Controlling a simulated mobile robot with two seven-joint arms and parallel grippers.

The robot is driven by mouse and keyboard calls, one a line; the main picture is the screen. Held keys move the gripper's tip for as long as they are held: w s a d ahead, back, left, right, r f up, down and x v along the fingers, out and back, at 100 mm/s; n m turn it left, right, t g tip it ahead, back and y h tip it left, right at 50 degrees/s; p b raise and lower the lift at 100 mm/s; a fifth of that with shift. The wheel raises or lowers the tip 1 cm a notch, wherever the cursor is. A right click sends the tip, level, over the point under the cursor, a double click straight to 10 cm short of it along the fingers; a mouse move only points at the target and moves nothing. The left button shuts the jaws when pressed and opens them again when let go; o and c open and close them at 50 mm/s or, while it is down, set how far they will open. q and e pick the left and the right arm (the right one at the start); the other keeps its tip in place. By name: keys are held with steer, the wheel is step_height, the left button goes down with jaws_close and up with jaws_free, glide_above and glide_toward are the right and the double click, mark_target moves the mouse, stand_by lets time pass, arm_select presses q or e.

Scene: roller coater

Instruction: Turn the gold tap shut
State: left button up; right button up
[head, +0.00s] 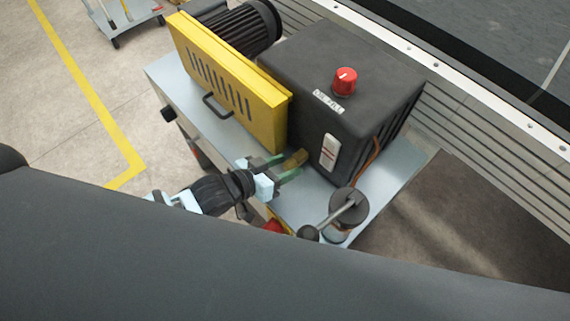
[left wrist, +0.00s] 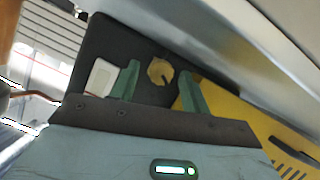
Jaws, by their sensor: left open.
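The gold tap (head: 297,158) sits on the front face of the dark grey machine housing (head: 345,85), low down beside the yellow guard. It also shows in the left wrist view as a rounded gold knob (left wrist: 160,71) with a dark mark on it. My left gripper (head: 278,168) is open, with its green fingertips pointing at the tap. In the left wrist view the fingertips (left wrist: 160,86) stand to either side of the tap, with the tap showing in the gap. I cannot tell whether they touch it. My right gripper is not in view.
A yellow slotted guard (head: 230,85) with a black handle stands left of the tap. A red knob (head: 344,80) is on the housing top, and a white switch (head: 329,152) is right of the tap. A dark-lidded pot (head: 349,212) with a lever stands at the bench's front right.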

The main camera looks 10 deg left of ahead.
arm_select(q)
steer(key=shift+w+d, duration=0.15)
steer(key=shift+w, duration=0.05)
steer(key=c, duration=1)
